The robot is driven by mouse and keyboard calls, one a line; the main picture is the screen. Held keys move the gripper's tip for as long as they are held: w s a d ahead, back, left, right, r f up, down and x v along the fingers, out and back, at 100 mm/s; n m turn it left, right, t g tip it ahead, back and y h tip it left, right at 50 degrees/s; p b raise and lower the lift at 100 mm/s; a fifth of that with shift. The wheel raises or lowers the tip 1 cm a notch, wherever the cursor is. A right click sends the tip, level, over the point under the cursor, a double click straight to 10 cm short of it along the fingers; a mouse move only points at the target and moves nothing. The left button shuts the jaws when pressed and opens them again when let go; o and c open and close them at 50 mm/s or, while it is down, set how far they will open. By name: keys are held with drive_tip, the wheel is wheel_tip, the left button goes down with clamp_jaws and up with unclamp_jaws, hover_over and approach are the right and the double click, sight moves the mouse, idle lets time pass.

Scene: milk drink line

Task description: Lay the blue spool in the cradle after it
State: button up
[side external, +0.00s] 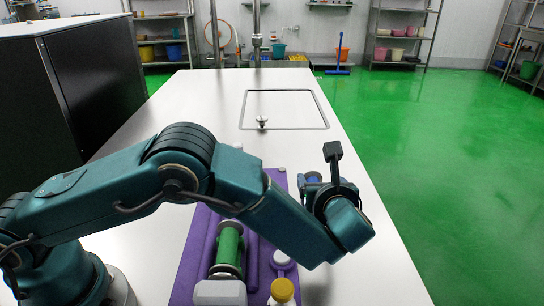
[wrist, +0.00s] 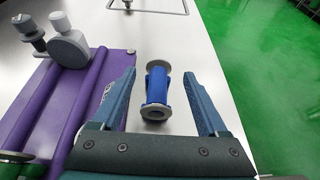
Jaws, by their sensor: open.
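The blue spool (wrist: 157,88), with pale grey flanges, stands or lies on the white table between my gripper's fingers in the wrist view. My gripper (wrist: 160,73) is open, one finger on each side of the spool, with gaps showing. In the side external view my wrist hides most of the spool; a bit of blue (side external: 313,179) shows there. The purple cradle (wrist: 70,95) with raised ridges lies to the left of my gripper; it also shows in the side external view (side external: 197,240).
Grey bottle-like items (wrist: 68,46) stand at the cradle's far end in the wrist view. A yellow-capped bottle (side external: 282,291) and a pale block (side external: 220,293) are at the near end. A rectangular outlined panel (side external: 285,108) is set in the table further back. The table's right edge is close.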

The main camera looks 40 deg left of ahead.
wheel_tip(320, 180, down, 4)
drive_tip(key=shift+w+a+f, duration=0.1)
drive_tip(key=shift+x, duration=2.55)
clamp_jaws()
